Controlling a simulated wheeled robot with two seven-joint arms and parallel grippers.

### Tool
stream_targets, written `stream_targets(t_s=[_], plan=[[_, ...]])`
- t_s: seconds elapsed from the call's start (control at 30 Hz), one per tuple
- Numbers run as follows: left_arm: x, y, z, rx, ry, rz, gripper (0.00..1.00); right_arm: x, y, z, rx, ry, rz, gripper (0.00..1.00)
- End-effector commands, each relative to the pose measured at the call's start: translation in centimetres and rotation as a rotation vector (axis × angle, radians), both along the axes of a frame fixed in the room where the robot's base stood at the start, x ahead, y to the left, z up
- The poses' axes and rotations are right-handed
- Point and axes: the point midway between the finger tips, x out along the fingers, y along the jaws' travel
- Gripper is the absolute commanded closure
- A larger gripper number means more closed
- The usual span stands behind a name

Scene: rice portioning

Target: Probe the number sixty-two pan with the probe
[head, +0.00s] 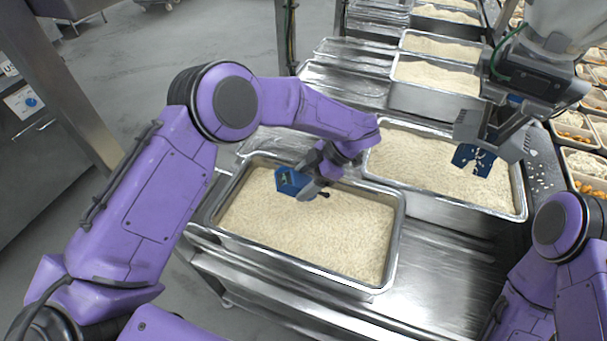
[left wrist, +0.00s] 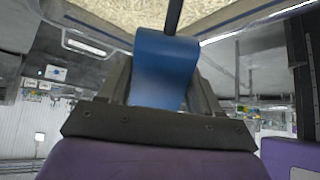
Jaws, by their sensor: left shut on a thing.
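My left gripper (head: 314,187) is shut on the probe, which has a blue body (head: 290,182) and a short dark stem. It is over the nearest pan of rice (head: 393,250), toward that pan's far side. In the left wrist view the blue probe (left wrist: 165,65) sits between the fingers, its dark stem (left wrist: 174,15) reaching toward the rice. I cannot tell whether the stem touches the rice. I can read no number on any pan, so I cannot tell which is sixty-two. My right arm shows at lower right, but its gripper is out of view.
A second rice pan (head: 510,213) stands just beyond, with more pans (head: 425,98) farther back. A grey machine with a blue scoop-like end (head: 474,159) hangs over the second pan. Filled food trays (head: 585,165) line the right edge. The steel table (head: 440,285) is bare at front right.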

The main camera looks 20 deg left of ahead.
Motion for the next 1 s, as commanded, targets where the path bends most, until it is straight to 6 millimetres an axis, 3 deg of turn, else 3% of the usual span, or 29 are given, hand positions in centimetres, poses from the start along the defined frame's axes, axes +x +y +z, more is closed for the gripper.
stream_targets(t_s=[0.47,1.0], plan=[[-0.1,0.0,-5.5,-0.002,0.002,-0.006,0.67,0.0,0.0,-0.1,0.0,0.0,0.0,0.57],[0.0,0.0,-12.3,-0.003,0.0,-0.007,0.67,0.0,0.0,-5.1,0.0,0.0,0.0,0.57]])
